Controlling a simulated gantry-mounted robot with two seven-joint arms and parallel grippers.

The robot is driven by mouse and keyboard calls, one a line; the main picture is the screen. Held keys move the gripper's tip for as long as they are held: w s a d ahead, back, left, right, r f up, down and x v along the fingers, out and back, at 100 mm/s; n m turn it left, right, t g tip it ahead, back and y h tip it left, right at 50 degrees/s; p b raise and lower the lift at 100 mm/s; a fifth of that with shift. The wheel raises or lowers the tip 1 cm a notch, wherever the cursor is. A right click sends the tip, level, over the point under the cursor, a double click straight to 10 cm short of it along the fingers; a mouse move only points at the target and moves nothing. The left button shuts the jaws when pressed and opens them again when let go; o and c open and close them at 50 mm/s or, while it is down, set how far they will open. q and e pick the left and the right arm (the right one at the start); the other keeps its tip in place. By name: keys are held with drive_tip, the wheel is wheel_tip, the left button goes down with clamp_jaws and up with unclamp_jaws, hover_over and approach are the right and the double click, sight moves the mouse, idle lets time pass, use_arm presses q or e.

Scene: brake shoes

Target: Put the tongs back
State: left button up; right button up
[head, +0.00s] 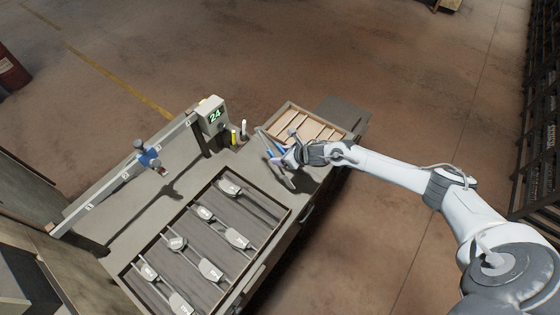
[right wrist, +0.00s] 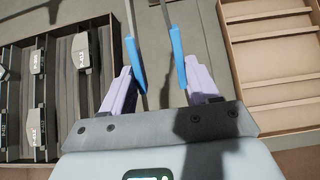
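The tongs (right wrist: 138,64) have two blue handles with grey metal arms running on past them. In the right wrist view the handles stand apart, between the purple fingers of my right gripper (right wrist: 160,88). The fingers are wide apart, each beside one handle; whether they touch is unclear. In the head view my right gripper (head: 283,170) is over the far right part of the bench, and the tongs' blue handles (head: 266,139) show just beside it. The far ends of the tongs are cut off in the wrist view. My left gripper is out of view.
A dark tray (head: 283,222) holds several brake shoes. A compartmented wooden box (head: 288,106) is behind the gripper. A measuring rail (head: 105,190) with a blue slider (head: 149,158) and a display reading 24 (head: 213,115) runs along the bench's left side. Yellow and white markers (head: 234,136) stand nearby.

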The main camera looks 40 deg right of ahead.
drive_tip(key=f, duration=0.4)
drive_tip(key=shift+w+a+f, duration=0.2)
drive_tip(key=shift+w+f, duration=0.05)
drive_tip(key=shift+w, duration=0.15)
drive_tip(key=shift+f, duration=0.1)
drive_tip(key=shift+f, duration=0.15)
drive_tip(key=o, duration=0.5)
drive_tip(key=shift+o, duration=0.2)
